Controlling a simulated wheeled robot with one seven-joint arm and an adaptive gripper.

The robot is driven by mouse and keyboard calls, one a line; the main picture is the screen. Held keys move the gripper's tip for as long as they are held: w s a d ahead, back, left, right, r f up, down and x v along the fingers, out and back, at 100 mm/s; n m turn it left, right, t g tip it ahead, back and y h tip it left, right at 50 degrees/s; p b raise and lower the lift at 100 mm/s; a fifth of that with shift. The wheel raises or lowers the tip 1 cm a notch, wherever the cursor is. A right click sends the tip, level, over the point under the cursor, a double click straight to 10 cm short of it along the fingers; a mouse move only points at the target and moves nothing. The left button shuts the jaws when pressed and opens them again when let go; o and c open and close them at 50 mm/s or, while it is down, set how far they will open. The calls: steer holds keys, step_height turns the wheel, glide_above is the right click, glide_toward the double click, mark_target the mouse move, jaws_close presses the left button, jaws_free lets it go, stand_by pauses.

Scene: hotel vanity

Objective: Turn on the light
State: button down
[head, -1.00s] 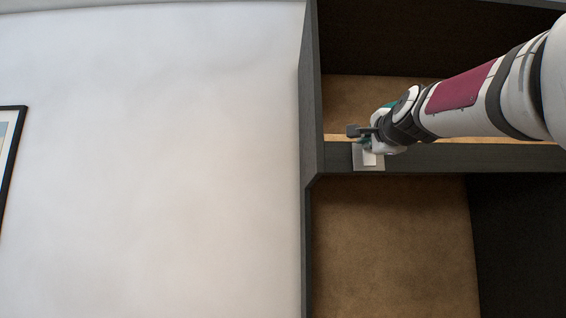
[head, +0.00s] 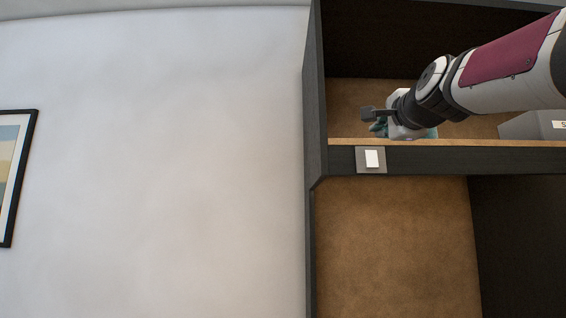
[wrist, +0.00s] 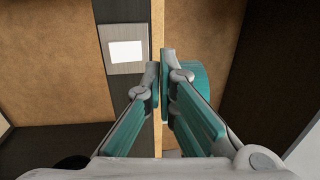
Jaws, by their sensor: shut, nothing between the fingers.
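The light switch (head: 371,159) is a white rocker on a grey square plate, set on the dark front edge of the shelf. In the wrist view the switch (wrist: 127,51) shows at the upper left, uncovered, beside my fingertips. My gripper (head: 372,119) is above the switch plate in the head view, apart from it, near the shelf's upper edge. In the wrist view my gripper (wrist: 163,72) has its teal-and-grey fingers nearly together with nothing between them. Whether the rocker is pressed in or out cannot be told.
The dark cabinet's side panel (head: 314,100) stands left of the switch. A grey box (head: 530,125) sits on the shelf at the right. The compartment below the switch (head: 390,240) looks empty. A framed picture (head: 15,180) hangs on the pale wall at the far left.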

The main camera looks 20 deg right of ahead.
steer(key=shift+r+b+v, duration=0.1)
steer(key=shift+r+v, duration=0.1)
steer(key=shift+v, duration=0.65)
steer(key=shift+r+b+v, duration=0.15)
steer(key=shift+r+v, duration=0.05)
steer(key=shift+v, duration=0.65)
steer(key=shift+r+b+v, duration=0.1)
steer(key=shift+r+v, duration=0.1)
steer(key=shift+v, duration=0.65)
steer(key=s+a+f+n+g+y, duration=0.15)
steer(key=a+f+n, duration=0.25)
steer(key=f, duration=0.6)
steer(key=s+a+f+n+g+y, duration=0.1)
steer(key=a+f+n+g+y, duration=0.2)
steer(key=f, duration=0.6)
steer(key=s+a+f+n+g+y, duration=0.15)
steer(key=a+f+n, duration=0.35)
steer(key=f, duration=0.5)
steer(key=s+a+f+n+g, duration=0.2)
steer(key=s+f, duration=0.4)
steer(key=f, duration=0.5)
steer(key=s+a+f+n+g, duration=0.3)
steer(key=s+f+n+g, duration=0.2)
steer(key=f, duration=0.6)
steer(key=shift+s+a+n+h, duration=0.2)
steer(key=shift+s+n+h, duration=0.1)
steer(key=shift+s+n, duration=0.85)
